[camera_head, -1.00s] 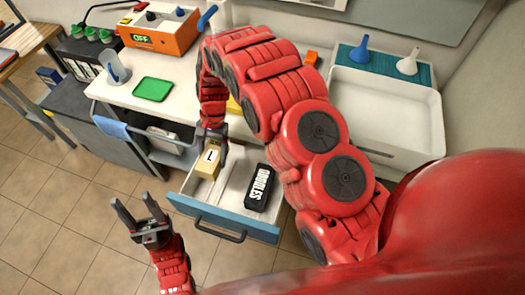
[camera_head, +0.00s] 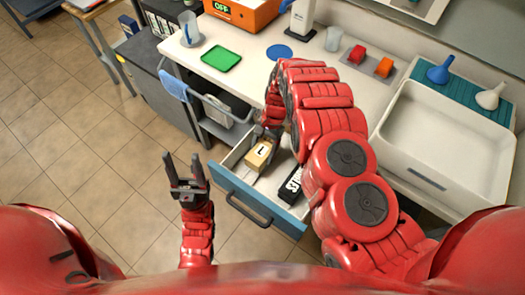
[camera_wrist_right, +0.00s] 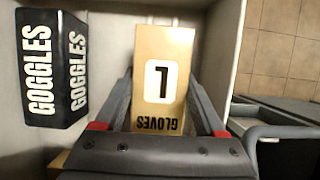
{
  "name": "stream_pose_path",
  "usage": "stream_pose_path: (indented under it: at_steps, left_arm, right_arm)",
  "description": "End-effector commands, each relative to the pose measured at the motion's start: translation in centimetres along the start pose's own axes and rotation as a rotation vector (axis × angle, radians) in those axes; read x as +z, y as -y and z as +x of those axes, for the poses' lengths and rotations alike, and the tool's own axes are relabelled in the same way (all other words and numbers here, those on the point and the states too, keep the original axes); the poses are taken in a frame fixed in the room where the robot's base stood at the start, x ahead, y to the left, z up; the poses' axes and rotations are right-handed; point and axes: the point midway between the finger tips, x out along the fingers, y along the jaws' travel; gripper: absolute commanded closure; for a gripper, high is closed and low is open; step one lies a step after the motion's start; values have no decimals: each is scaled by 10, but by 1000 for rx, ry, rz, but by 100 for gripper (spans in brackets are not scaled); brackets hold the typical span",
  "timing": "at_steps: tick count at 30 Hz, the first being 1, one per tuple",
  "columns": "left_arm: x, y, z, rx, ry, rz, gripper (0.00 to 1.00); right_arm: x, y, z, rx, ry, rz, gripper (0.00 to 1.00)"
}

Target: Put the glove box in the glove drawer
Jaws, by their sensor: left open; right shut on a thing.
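In the right wrist view the box (camera_wrist_right: 164,60) shows the word GLOVES and sits between the fingers of my right gripper (camera_wrist_right: 160,100). My right gripper (camera_head: 268,138) is shut on it, inside the outline of an open blue-fronted drawer (camera_head: 258,204), on the drawer's left side. I cannot tell whether the box touches the drawer floor. A black GOGGLES case (camera_head: 291,187) lies in the drawer, right of the box. My left gripper (camera_head: 186,168) is open and empty, left of the drawer.
A white counter (camera_head: 245,85) above holds a green tray (camera_head: 221,61), a blue disc (camera_head: 279,51) and an orange device (camera_head: 240,12). A white sink (camera_head: 440,140) is at the right. Tiled floor at the left is clear.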

Motion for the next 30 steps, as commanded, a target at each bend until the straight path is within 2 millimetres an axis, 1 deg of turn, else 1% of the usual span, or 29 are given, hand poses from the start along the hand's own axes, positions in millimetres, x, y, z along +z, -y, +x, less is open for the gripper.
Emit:
stream_pose_path:
  at_steps: [1, 3, 10, 21, 25, 26, 30]
  left_arm:
    - [0, 0, 3, 0, 0, 0, 45]
    - [0, 0, 3, 0, 0, 0, 45]
    - [0, 0, 2, 0, 0, 0, 45]
    - [1, 0, -7, 0, 0, 0, 45]
    - [1, 0, -7, 0, 0, 0, 45]
    - [1, 0, -7, 0, 0, 0, 45]
    - [1, 0, -7, 0, 0, 0, 45]
  right_arm:
    - [-1, -2, 5, 4, 1, 0, 92]
    - [-3, -1, 9, 2, 1, 0, 92]
    - [-3, 0, 9, 0, 2, -1, 92]
    - [-8, -1, 20, 1, 2, 0, 92]
    - [-8, -1, 20, 1, 2, 0, 92]
    - [-8, -1, 20, 1, 2, 0, 26]
    - [-8, -1, 20, 1, 2, 0, 1]
